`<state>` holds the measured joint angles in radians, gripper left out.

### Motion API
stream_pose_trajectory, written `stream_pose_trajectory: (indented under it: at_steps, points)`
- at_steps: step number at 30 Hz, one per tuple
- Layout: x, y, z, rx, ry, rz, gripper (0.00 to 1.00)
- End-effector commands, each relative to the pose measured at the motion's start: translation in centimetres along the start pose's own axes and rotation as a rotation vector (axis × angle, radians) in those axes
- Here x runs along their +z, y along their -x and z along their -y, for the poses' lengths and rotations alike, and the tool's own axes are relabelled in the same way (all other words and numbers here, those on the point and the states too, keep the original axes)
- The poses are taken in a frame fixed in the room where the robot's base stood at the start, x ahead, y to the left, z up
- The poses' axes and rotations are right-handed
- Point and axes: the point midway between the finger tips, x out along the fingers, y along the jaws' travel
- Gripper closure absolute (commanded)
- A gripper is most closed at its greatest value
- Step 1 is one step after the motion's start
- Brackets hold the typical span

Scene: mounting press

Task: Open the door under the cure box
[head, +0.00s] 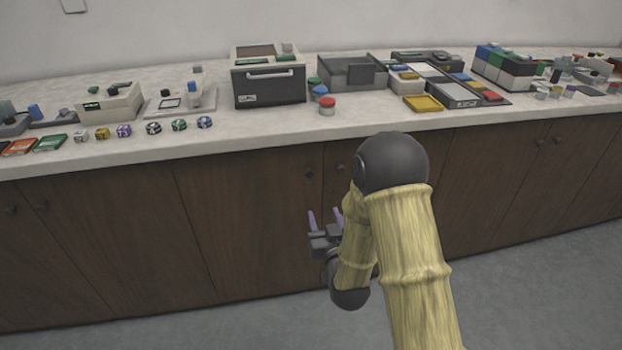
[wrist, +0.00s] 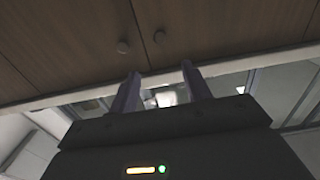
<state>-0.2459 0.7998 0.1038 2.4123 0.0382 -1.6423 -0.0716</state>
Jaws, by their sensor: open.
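The box I take to be the cure box (head: 268,84) stands on the counter, with a dark front and a light bar handle. The brown door (head: 245,220) below it is closed and has a small dark round knob (head: 310,174) near its upper right corner. My gripper (head: 325,214) is open and empty, below the knob in the head view, its two purple fingers pointing up. In the wrist view, two round knobs (wrist: 123,46) (wrist: 159,37) show beyond the fingertips (wrist: 161,70), apart from them.
The neighbouring door's knob (head: 340,167) is close to the right, and my arm covers part of that door. The counter edge (head: 250,143) juts above the doors. Small jars, trays and boxes crowd the counter. The floor (head: 270,325) in front is clear.

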Motion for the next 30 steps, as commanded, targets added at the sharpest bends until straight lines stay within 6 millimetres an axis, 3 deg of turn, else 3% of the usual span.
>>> stream_pose_trajectory:
  at_steps: [30]
  points:
    - [0.1,-15.1,0.0,0.0,0.0,-0.001,0.52]
